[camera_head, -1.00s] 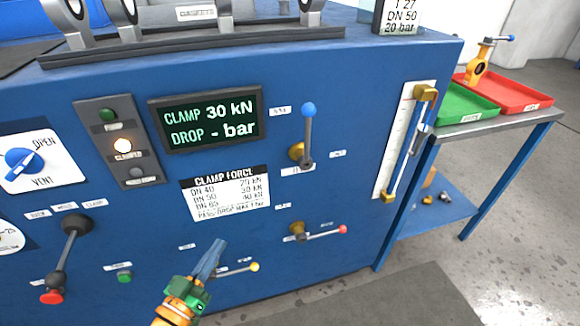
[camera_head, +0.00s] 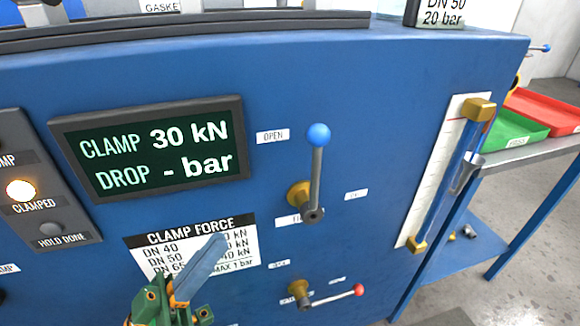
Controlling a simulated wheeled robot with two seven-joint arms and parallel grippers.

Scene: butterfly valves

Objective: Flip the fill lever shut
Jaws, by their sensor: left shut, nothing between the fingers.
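The fill lever is the blue-knobbed lever (camera_head: 317,165) on the blue panel, on a brass valve body, with a partly readable label starting "FI" below it. It stands nearly upright, its knob at the top beside the "OPEN" label (camera_head: 273,136). Another label (camera_head: 356,194), too small to read, sits to its right. My left gripper (camera_head: 217,245) is in front of the clamp force plate, lower left of the lever and apart from it. Its blue fingers are shut and empty, pointing up and right. My right gripper is not in view.
A red-knobbed lever (camera_head: 332,296) sticks out below the fill lever, pointing right. A sight tube (camera_head: 445,185) stands at the panel's right. The display (camera_head: 150,145) reads 30 kN, and the "CLAMPED" lamp (camera_head: 21,190) is lit. A green tray (camera_head: 508,131) lies beyond on a side table.

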